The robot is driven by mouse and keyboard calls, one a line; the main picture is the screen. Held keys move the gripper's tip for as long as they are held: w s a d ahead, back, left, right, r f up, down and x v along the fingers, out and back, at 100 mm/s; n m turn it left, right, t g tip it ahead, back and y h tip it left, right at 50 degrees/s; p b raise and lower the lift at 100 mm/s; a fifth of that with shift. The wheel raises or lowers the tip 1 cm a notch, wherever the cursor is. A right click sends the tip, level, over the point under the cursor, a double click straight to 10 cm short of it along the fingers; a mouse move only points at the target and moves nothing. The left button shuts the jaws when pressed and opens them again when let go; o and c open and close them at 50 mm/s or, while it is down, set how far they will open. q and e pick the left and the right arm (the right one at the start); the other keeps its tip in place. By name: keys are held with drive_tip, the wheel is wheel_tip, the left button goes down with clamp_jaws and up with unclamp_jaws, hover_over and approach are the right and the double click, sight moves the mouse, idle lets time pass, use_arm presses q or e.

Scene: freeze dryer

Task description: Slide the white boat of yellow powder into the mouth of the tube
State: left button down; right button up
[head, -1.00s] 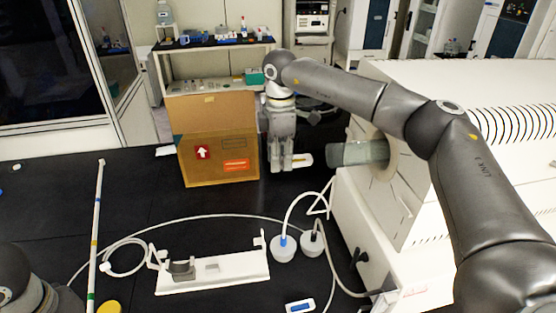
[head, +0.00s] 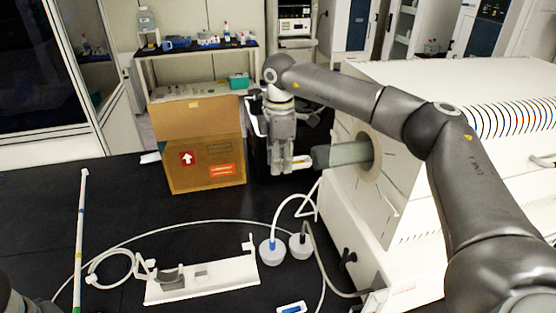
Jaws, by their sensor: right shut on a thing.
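My right gripper (head: 284,168) points down and is shut on the white boat (head: 302,161). The boat sticks out to the right of the fingers, and a little yellow shows on it. The tube (head: 345,153) is a grey-green, see-through cylinder lying level out of the furnace's round opening. Its mouth faces left toward the gripper. The boat's right end is at the tube mouth; I cannot tell whether it is inside or just in front. My left gripper is not in view.
The white furnace (head: 405,200) fills the right side. A cardboard box (head: 205,165) stands left of the gripper.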

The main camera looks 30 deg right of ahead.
sight(306, 157)
drive_tip(key=shift+d, duration=0.15)
idle(0.4)
drive_tip(key=shift+s+d+f, duration=0.1)
drive_tip(key=shift+s+d, duration=0.2)
drive_tip(key=shift+d, duration=0.6)
drive_tip(key=shift+s+d, duration=0.25)
drive_tip(key=shift+d, duration=0.65)
drive_tip(key=shift+d, duration=0.1)
drive_tip(key=shift+s+d, duration=0.2)
drive_tip(key=shift+d, duration=0.6)
drive_tip(key=shift+s+d+f+b, duration=0.2)
drive_tip(key=shift+d+b, duration=0.1)
drive_tip(key=shift+d, duration=0.2)
drive_tip(key=o, duration=0.9)
drive_tip(key=shift+r, duration=0.15)
